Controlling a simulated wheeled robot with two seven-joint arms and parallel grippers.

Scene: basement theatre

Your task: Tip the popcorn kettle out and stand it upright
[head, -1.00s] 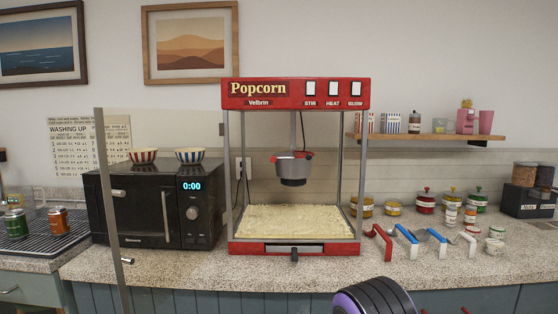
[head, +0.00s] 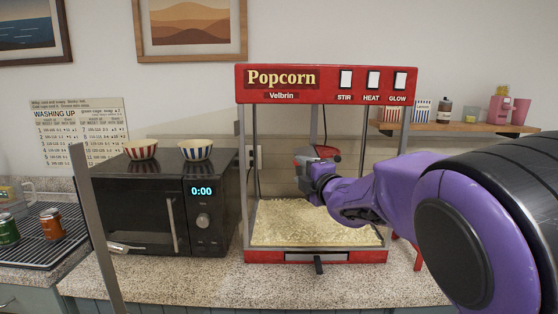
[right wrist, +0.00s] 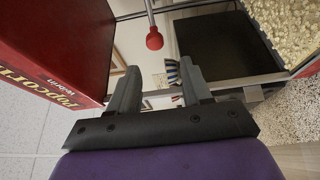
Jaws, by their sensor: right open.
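The kettle (head: 319,152) hangs inside the red popcorn machine (head: 325,84) in the head view. My right gripper (head: 318,172) is inside the machine's front opening, at the kettle. In the right wrist view, the right gripper (right wrist: 156,88) is open with nothing between its fingers. A red knob (right wrist: 154,40) on a thin grey rod is just beyond the fingertips, apparently the kettle's handle. My left gripper is not in view.
Popcorn (head: 310,225) covers the machine's floor below the kettle. A black microwave (head: 150,205) with two striped bowls stands at left. A grey upright post (head: 92,220) rises in front of it. A shelf (head: 460,127) is at right; my arm hides the counter there.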

